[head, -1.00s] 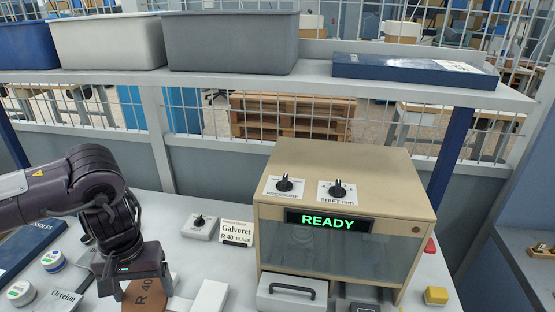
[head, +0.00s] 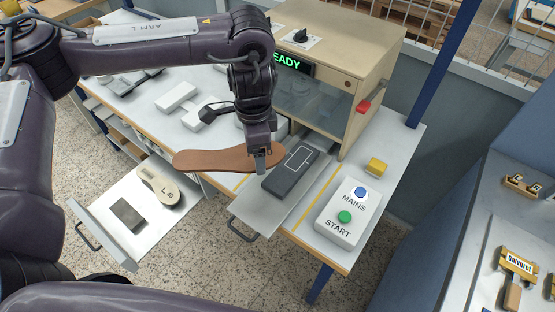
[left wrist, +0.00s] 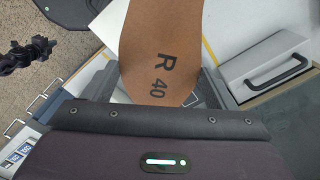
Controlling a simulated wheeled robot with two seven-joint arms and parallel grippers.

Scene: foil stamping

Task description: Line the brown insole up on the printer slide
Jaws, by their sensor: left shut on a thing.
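The brown insole (head: 215,161) is in my left gripper (head: 260,165), which is shut on it near its right end. The insole lies roughly crosswise to the slide, its long part reaching left past the table edge. The left wrist view shows the insole (left wrist: 165,45) with "R 40" printed on it. The printer slide (head: 252,214) is pulled out of the beige press (head: 350,85), with a dark pad (head: 285,178) bearing a white outline. The insole's right end is at the pad's upper left; I cannot tell whether they touch. My right gripper is not identifiable.
A control box (head: 348,212) with blue and green buttons stands right of the slide, a yellow block (head: 377,166) behind it. An open drawer (head: 112,235) at lower left holds a beige "L 40" piece (head: 160,187) and a dark block (head: 128,214). White blocks (head: 178,97) lie left of my gripper.

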